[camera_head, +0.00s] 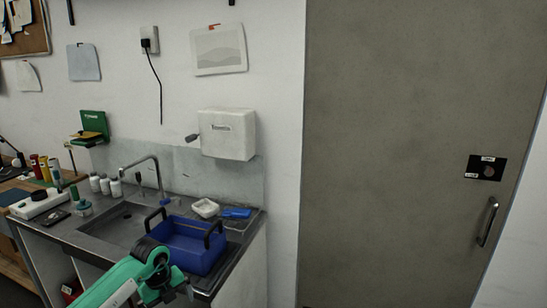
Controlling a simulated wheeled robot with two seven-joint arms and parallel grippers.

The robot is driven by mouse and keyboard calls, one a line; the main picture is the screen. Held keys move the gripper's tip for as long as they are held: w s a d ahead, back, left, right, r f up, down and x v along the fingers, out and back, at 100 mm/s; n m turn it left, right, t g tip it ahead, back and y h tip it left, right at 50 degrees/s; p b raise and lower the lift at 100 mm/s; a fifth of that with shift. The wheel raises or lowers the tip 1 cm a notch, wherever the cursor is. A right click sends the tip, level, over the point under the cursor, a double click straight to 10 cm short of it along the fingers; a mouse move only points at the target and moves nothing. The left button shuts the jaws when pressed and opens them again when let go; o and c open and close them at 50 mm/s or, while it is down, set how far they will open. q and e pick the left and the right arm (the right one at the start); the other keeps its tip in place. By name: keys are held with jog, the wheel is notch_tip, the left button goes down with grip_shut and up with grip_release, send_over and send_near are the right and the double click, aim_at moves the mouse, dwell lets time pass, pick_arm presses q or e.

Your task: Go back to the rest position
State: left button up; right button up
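My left arm, green and black, comes in from the bottom left in front of the counter. Its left gripper (186,291) points down and right near the bottom edge of the view; its fingers are small and dark, and I cannot tell whether they are open or shut. A blue tray (205,262) with two black handles stands on the counter by the sink, just behind the arm, which hides its lower left part. I cannot tell whether the arm touches the tray. My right gripper is not in view.
A metal sink counter (85,238) holds a faucet (147,160), white bottles (105,185), a white dish (205,208) and a blue item (236,213). A white dispenser (228,134) hangs above. A large grey door (400,160) fills the right; the space before it looks clear.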

pick_arm(q)
jog(key=s+d+f+n+t+h, duration=0.15)
jog(key=s+d+f+h, duration=0.25)
jog(key=d+f+h, duration=0.85)
jog(key=s+a+f+n+t+y, duration=0.15)
jog(key=f+n+t, duration=0.3)
jog(key=f, duration=0.45)
jog(key=s+a+f+n+t+y, duration=0.1)
jog(key=s+f+n+t+y, duration=0.15)
jog(key=f+n, duration=0.45)
jog(key=s+a+f+n+y, duration=0.3)
jog(key=s+a+f+n, duration=0.1)
jog(key=s+f, duration=0.5)
jog(key=s+a+f+n+y, duration=0.3)
jog(key=s+f+y, duration=0.1)
jog(key=s+f, duration=0.5)
jog(key=s+f+n+g+y, duration=0.1)
jog(key=s+f+g, duration=0.3)
jog(key=s, duration=1.1)
jog(key=s+a+f+n+g+y, duration=0.1)
jog(key=s+f+n+g, duration=0.2)
jog(key=s+f, duration=0.4)
jog(key=s+g, duration=0.1)
jog(key=s, duration=0.8)
jog(key=shift+f+n, duration=0.25)
jog(key=shift+n, duration=0.15)
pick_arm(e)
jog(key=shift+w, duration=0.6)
